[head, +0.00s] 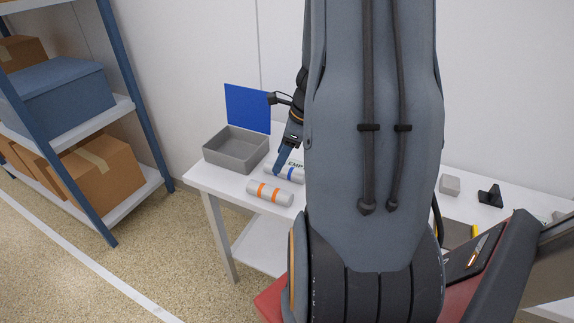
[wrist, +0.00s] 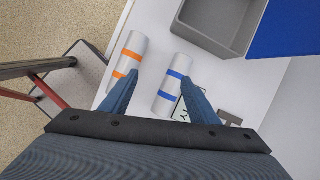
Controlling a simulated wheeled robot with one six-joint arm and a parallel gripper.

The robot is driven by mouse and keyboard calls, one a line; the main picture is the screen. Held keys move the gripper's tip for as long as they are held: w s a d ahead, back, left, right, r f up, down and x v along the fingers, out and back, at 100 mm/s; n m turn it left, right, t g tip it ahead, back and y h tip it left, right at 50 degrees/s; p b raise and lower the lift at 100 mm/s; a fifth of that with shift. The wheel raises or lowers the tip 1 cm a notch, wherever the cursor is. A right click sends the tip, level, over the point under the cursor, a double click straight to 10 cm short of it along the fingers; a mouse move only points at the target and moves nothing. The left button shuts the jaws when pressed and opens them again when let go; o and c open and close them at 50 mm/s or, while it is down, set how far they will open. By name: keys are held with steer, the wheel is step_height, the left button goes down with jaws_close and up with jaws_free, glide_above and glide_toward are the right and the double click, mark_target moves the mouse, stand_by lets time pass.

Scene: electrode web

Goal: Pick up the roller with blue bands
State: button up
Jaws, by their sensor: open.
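The roller with blue bands (wrist: 171,87) is a light grey cylinder lying on the white table. In the head view (head: 300,178) my gripper partly hides it. My gripper (wrist: 160,78) is open, and its blue fingers straddle this roller in the wrist view. The left fingertip is over the gap between the two rollers, and the right fingertip overlaps the roller's right side. In the head view my gripper (head: 279,171) points down at the roller. I cannot tell whether the fingers touch it. A similar roller with orange bands (head: 270,193) lies beside it, nearer the table's front edge.
A grey open bin (head: 236,150) stands on the table behind the rollers, with a blue panel (head: 248,108) at its back. A small lettered card (head: 296,164) is close behind the blue-banded roller. A shelf with boxes (head: 100,164) is at left. My arm hides the table's middle.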

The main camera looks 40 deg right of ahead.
mark_target(287, 167)
steer(key=d+m, duration=0.3)
steer(key=d, duration=0.1)
steer(key=shift+s, duration=0.35)
steer(key=shift+d+f+t+p, duration=0.15)
steer(key=shift+f+t+p, duration=0.15)
steer(key=shift+f, duration=0.05)
steer(key=shift+s+x, duration=0.2)
steer(key=shift+x, duration=3.5)
steer(key=shift+d, duration=0.2)
steer(key=c, duration=1.3)
